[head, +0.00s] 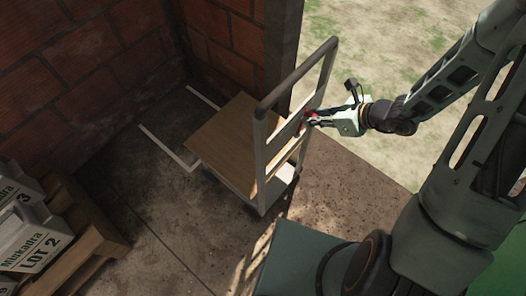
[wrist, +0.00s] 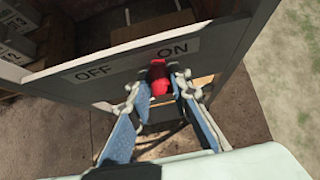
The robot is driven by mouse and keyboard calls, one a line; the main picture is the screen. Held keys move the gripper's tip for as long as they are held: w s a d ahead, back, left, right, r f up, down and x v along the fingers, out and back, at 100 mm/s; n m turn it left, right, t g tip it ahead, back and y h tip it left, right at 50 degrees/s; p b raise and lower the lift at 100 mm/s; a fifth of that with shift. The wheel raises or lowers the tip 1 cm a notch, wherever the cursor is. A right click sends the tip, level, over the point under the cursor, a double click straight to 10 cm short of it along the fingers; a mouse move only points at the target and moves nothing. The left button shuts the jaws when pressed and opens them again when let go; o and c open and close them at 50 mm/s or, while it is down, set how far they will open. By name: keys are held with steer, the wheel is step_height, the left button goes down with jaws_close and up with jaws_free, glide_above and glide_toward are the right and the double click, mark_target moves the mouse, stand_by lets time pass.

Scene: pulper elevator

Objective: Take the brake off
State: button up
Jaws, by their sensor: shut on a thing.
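A red brake knob (wrist: 159,80) sits on the grey panel of a cart (wrist: 215,45), below the ON label (wrist: 172,50). The OFF label (wrist: 93,71) is to its left. My gripper (wrist: 156,84) is shut on the knob, one finger on each side of it. In the head view, my gripper (head: 311,118) reaches in from the right at the cart's handle frame (head: 328,62). The cart (head: 229,140) has a wooden deck. The lever behind the knob is mostly hidden by the fingers and knob.
White floor lines (head: 168,148) mark a bay beside the brick wall (head: 75,65). A wooden pallet (head: 92,243) with white boxes (head: 30,235) labelled LOT 2 stands at the lower left. Grass (head: 400,40) lies outside on the right. Bare floor shows left of the cart.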

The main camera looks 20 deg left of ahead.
mark_target(291, 129)
steer(key=shift+s+a+f, duration=0.1)
steer(key=shift+s+a, duration=0.05)
steer(key=shift+s, duration=0.15)
steer(key=shift+s+a+b, duration=0.2)
steer(key=shift+s+b, duration=0.15)
steer(key=shift+s, duration=0.15)
steer(key=shift+s+a+b, duration=0.15)
steer(key=shift+s+b, duration=0.15)
steer(key=shift+s, duration=0.2)
steer(key=shift+s+a+r, duration=0.1)
steer(key=shift+s+r, duration=0.15)
steer(key=shift+s, duration=0.1)
steer(key=shift+s+a+f+b, duration=0.15)
steer(key=shift+s+a+b, duration=0.05)
steer(key=shift+s+b, duration=0.3)
steer(key=shift+s+a+f+b, duration=0.15)
steer(key=shift+s+b, duration=0.2)
steer(key=shift+b, duration=0.15)
steer(key=shift+s+a, duration=0.1)
steer(key=shift+s, duration=0.25)
